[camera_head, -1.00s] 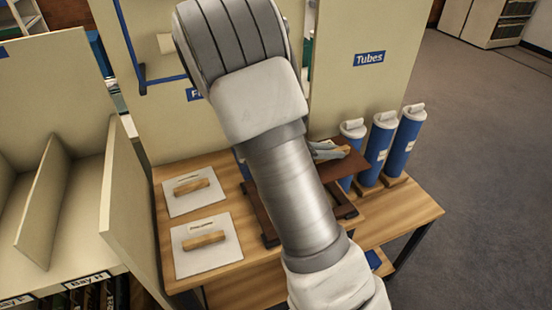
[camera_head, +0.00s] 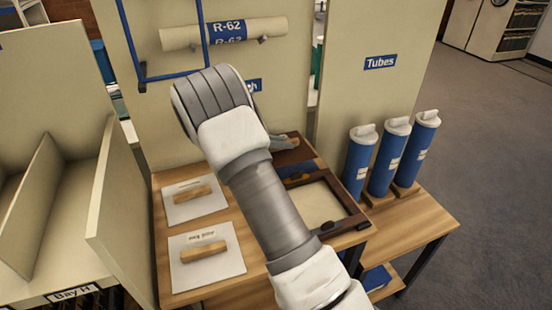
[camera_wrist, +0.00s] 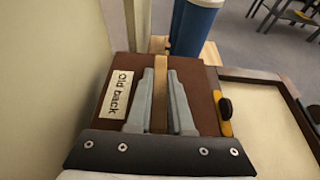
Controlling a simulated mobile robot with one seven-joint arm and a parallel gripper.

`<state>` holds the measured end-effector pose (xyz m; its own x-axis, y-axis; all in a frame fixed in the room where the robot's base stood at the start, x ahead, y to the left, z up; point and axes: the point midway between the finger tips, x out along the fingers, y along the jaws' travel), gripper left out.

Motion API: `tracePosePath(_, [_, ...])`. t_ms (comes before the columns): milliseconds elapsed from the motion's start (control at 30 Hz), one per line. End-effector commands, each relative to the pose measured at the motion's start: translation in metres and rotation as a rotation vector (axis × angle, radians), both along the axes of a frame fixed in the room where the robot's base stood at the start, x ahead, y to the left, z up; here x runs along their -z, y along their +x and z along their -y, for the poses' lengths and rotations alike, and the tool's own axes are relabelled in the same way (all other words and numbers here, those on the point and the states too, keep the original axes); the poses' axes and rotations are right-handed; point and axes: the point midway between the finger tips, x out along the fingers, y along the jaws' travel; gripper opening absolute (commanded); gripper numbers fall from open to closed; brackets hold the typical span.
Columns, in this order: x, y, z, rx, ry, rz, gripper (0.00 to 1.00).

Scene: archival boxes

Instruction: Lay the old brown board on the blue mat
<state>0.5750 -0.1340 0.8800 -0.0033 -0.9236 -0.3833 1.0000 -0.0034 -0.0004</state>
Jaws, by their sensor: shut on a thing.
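The old brown board (camera_wrist: 112,97) bears a white "Old back" label and a light wooden grip bar (camera_wrist: 160,95). My gripper (camera_wrist: 160,82) is shut on this bar, one grey finger along each side. In the head view, the board (camera_head: 305,152) shows at the back of the table, beyond my arm, with my gripper (camera_head: 284,143) above it. A blue strip (camera_head: 296,170), seemingly the blue mat, shows between the board and a dark frame; the rest is hidden. I cannot tell whether the board touches it.
The dark wooden frame (camera_head: 352,212), with a cream inside, lies in front of the board. Two white sheets with wooden grips (camera_head: 205,250) lie left. Upright panels (camera_head: 285,75) bound the back.

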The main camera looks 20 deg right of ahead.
Motion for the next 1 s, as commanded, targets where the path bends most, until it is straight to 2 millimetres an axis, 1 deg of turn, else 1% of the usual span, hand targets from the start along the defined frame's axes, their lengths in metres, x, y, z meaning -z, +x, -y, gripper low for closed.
tracePosePath(33, [0.006, 0.006, -0.005, -0.001, -0.001, 0.001, 0.0])
tracePosePath(100, [0.01, 0.01, -0.011, 0.0, -0.001, 0.0, 0.0])
tracePosePath(267, [0.014, 0.014, -0.015, 0.0, 0.0, 0.0, 0.0])
tracePosePath(367, [0.026, 0.014, -0.015, 0.0, 0.0, -0.002, 0.0])
tracePosePath(533, [0.051, 0.013, -0.015, 0.0, -0.001, -0.002, 0.0])
tracePosePath(600, [0.053, 0.014, -0.015, 0.001, -0.001, 0.0, 0.0])
tracePosePath(800, [0.052, 0.014, -0.015, 0.0, -0.001, 0.001, 0.0])
tracePosePath(933, [0.056, 0.013, -0.015, 0.0, -0.001, 0.0, 0.0])
tracePosePath(967, [0.055, 0.013, -0.015, 0.0, -0.001, 0.0, 0.23])
tracePosePath(1000, [0.055, 0.013, -0.015, 0.0, 0.0, 0.001, 0.3])
